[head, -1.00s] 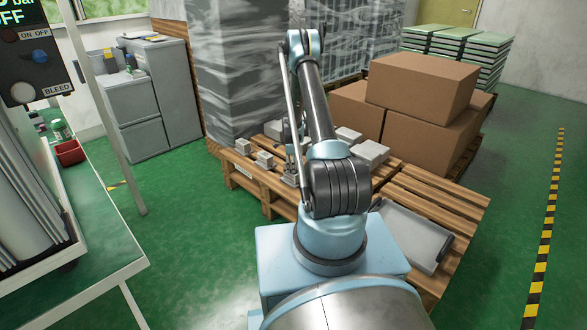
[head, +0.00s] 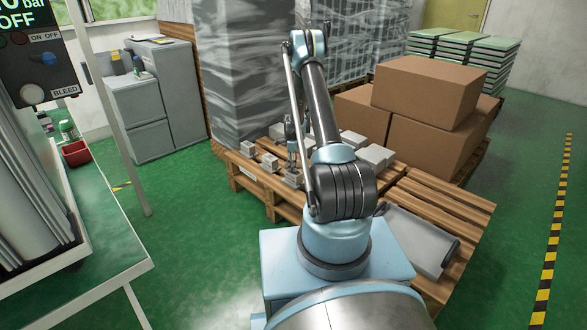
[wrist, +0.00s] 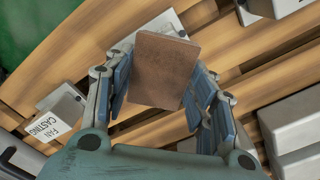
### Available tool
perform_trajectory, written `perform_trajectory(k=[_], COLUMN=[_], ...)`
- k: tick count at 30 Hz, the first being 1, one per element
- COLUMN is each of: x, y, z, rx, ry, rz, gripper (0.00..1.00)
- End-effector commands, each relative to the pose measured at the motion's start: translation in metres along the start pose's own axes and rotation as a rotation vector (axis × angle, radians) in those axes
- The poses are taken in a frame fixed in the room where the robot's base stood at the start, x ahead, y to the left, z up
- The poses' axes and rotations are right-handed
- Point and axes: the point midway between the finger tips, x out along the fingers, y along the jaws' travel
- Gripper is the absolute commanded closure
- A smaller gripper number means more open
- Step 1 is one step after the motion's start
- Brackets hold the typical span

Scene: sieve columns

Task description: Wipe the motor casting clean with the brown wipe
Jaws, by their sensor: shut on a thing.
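In the wrist view the brown wipe (wrist: 165,68) is a flat brown block-like pad. It sits between the blue-lined fingers of my gripper (wrist: 163,88), which is shut on it. A pale grey block (wrist: 168,22) shows partly behind the wipe; its label is hidden, so I cannot tell whether it is the motor casting. I cannot tell whether the wipe touches it. In the head view my gripper (head: 291,150) points down over the pallet among small grey blocks, partly behind my arm; the wipe is not clear there.
A block labelled FAN CASTING (wrist: 58,112) stands at left in the wrist view. More grey blocks (wrist: 294,125) lie at right on the wooden pallet (head: 420,215). Cardboard boxes (head: 425,90) and a wrapped stack (head: 240,75) stand behind.

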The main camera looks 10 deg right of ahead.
Motion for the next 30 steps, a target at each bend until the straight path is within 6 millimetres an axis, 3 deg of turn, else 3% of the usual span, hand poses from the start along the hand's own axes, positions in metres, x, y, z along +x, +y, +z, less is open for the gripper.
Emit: perform_trajectory(k=[13,30], x=[-0.035,-0.044], y=[0.000,0.000], z=[0.000,0.000], rx=[0.000,0.000], ry=[0.000,0.000], rz=[0.000,0.000], gripper=[0.68,0.68])
